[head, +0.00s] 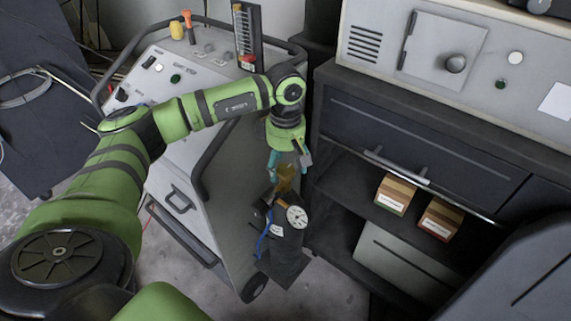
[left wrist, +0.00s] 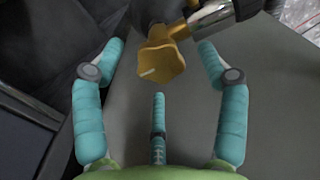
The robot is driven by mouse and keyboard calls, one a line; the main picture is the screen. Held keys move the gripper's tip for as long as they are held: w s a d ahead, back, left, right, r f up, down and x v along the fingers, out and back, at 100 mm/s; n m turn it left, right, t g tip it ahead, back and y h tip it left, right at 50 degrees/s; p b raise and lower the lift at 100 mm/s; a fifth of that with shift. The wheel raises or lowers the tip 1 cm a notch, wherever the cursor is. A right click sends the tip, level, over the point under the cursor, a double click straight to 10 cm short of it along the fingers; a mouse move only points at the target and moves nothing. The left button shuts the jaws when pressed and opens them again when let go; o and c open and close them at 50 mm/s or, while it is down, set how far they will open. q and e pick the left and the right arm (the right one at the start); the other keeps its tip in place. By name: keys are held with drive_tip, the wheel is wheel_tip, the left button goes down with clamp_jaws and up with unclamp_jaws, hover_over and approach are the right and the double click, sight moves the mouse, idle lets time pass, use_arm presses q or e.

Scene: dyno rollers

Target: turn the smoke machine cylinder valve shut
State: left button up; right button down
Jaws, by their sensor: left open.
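The smoke machine cylinder (head: 287,245) is dark and stands upright beside the grey cart, with a round white gauge (head: 297,216) at its top. Its yellow valve knob (head: 285,178) sits above the gauge, just below my left gripper (head: 289,168). In the left wrist view the lobed yellow knob (left wrist: 162,68) has a small white mark and lies between the far ends of the fingers. The teal fingers of my left gripper (left wrist: 160,80) are open and spread around it, with no clear contact. My right gripper is not in view.
The grey cart (head: 172,160) with its control panel stands left of the cylinder. A dark cabinet (head: 420,125) with an open shelf holding two small boxes (head: 395,195) stands close on the right. A blue hose (head: 264,240) hangs by the cylinder.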

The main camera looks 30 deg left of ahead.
sight(286, 170)
use_arm(q)
wheel_tip(286, 170, up, 12)
drive_tip(key=shift+f, duration=0.25)
idle(0.6)
